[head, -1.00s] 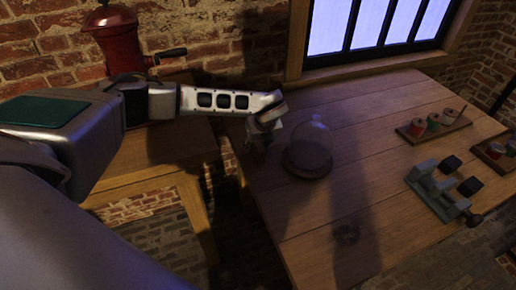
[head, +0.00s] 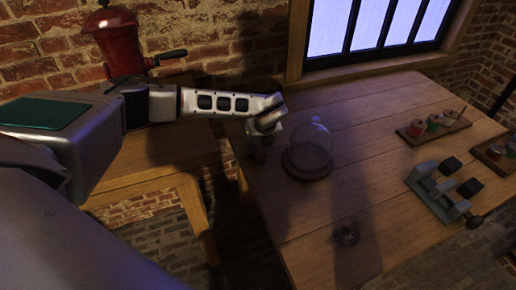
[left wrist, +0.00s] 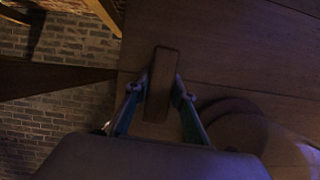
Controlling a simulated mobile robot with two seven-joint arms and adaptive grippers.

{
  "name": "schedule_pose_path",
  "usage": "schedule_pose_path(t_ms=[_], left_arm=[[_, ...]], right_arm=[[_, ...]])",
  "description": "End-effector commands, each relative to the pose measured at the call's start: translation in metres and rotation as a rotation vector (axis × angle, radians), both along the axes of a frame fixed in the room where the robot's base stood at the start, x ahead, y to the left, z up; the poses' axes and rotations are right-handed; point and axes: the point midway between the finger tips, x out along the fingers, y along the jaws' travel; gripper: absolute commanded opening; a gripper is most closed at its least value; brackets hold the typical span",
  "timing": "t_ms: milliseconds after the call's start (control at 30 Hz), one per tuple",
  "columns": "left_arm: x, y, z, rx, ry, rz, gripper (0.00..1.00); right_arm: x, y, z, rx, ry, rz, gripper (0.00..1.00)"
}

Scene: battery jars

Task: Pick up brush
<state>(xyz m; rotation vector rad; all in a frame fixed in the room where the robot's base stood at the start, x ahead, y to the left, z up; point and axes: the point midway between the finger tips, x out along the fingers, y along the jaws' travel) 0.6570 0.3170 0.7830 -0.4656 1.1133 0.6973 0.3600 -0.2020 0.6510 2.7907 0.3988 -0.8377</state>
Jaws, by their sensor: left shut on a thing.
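My left gripper (head: 259,145) is at the left edge of the wooden table, just left of the glass dome, in the head view. In the left wrist view, my left gripper (left wrist: 157,108) has its two fingers on either side of a brown wooden block-like piece, which I take to be the brush (left wrist: 161,84). The gripper is shut on it. The brush's bristles are not visible, and in the head view the brush is too dark and small to make out. My right gripper is not in view.
The glass dome (head: 309,146) on its round base stands close to the right of my left gripper. A grey vise-like tool (head: 437,192) and spool racks (head: 433,126) sit at the right of the table (head: 285,205).

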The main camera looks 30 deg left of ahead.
Motion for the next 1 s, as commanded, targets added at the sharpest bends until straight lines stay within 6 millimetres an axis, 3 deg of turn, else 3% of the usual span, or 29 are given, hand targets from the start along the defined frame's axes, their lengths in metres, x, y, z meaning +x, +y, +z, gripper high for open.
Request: schedule_pose_path(t_ms=[267, 700, 1000], left_arm=[[0.001, 0.0, 0.027, -0.001, -0.004, 0.001, 0.01], [0.002, 0.0, 0.144, 0.0, -0.006, 0.0, 0.01], [0.001, 0.0, 0.194, 0.0, -0.002, 0.001, 0.01]], right_arm=[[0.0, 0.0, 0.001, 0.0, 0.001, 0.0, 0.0], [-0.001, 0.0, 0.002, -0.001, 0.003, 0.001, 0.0], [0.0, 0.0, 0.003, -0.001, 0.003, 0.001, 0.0]])
